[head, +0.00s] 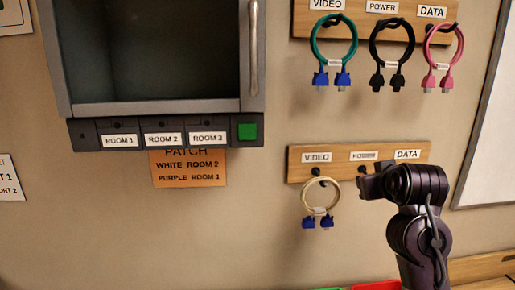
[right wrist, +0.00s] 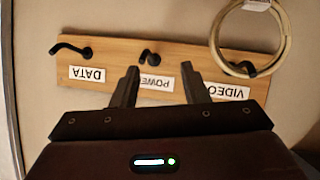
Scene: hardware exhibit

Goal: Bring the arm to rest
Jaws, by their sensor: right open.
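My right arm comes in from the lower right in the head view, with its gripper (head: 370,184) raised in front of the lower wooden hook board (head: 337,165). In the right wrist view, which is upside down, the gripper (right wrist: 160,72) is open and empty. Its two fingers point at the board (right wrist: 195,62) around the POWER label and below its bare hook (right wrist: 150,58) in the picture. The DATA hook (right wrist: 72,49) is also bare. A cream coiled cable (head: 320,195) with blue plugs hangs on the VIDEO hook, apart from the fingers. My left gripper is not in view.
The upper board (head: 372,23) holds a green cable (head: 317,53), a black cable (head: 376,50) and a pink cable (head: 443,60). A grey cabinet (head: 250,60) with room labels and a green button (head: 247,131) is at left. Red and green edges show at the bottom.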

